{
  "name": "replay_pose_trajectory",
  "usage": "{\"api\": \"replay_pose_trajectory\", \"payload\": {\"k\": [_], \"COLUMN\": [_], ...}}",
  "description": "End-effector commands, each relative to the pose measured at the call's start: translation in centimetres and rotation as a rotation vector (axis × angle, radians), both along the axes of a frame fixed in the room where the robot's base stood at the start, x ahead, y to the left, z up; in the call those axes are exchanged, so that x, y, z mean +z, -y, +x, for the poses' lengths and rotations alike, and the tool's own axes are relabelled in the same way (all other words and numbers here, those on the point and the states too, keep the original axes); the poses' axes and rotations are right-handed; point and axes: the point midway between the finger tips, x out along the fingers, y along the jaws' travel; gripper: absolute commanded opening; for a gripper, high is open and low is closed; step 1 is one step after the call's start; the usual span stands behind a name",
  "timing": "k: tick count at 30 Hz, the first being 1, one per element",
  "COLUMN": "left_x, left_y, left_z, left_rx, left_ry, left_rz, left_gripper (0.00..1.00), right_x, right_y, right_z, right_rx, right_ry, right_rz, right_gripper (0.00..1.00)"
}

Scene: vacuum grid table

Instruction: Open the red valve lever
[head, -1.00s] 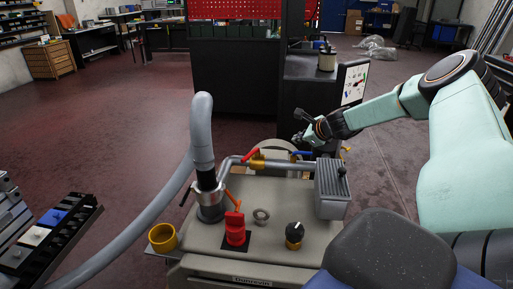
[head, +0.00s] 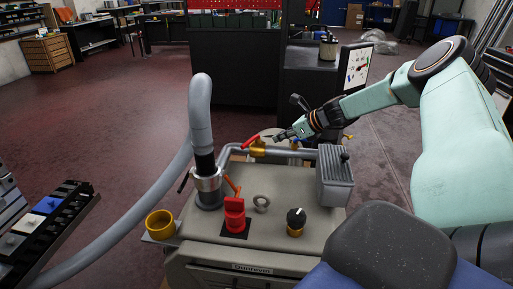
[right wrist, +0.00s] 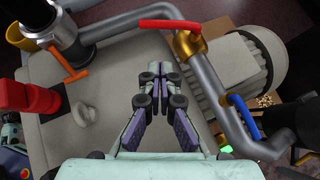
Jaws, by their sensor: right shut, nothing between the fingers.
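The red valve lever (head: 251,141) sits on a brass valve (head: 257,150) in the grey pipe at the back of the machine. In the right wrist view the red lever (right wrist: 168,23) reaches left from the top of the brass valve (right wrist: 188,46). My right gripper (head: 275,137) is just right of the lever in the head view, with a visible gap between them. In the right wrist view its fingers (right wrist: 157,74) are together and empty, over the machine's top, below the lever in the picture.
A blue lever (right wrist: 243,116) is on the pipe to the right, partly hidden by my gripper in the head view. A grey hose (head: 201,120), a red switch (head: 235,213), a black knob (head: 296,218) and a ribbed grey box (head: 334,178) stand on the machine.

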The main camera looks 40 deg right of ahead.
Motion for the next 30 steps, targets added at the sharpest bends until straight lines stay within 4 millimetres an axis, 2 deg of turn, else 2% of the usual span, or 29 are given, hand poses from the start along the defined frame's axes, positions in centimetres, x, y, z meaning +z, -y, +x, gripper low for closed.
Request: {"api": "replay_pose_trajectory", "payload": {"k": [1, 22, 30], "left_x": [-0.9, -7.1, -8.9], "left_y": [0.0, 0.0, 0.0], "left_z": [0.0, 0.0, 0.0], "left_rx": [0.000, 0.000, 0.000], "left_ry": [0.000, 0.000, 0.000], "left_rz": [0.000, 0.000, 0.000], "left_gripper": [0.00, 0.00, 0.00], "right_x": [-0.7, -4.7, -5.1], "right_y": [-0.1, -1.4, -2.0], "right_z": [0.3, 5.2, 8.0], "right_rx": [0.000, 0.001, 0.001], "right_ry": [-0.001, -0.001, -0.001], "right_rz": [-0.003, -0.003, -0.005], "right_gripper": [0.00, 0.00, 0.00]}}
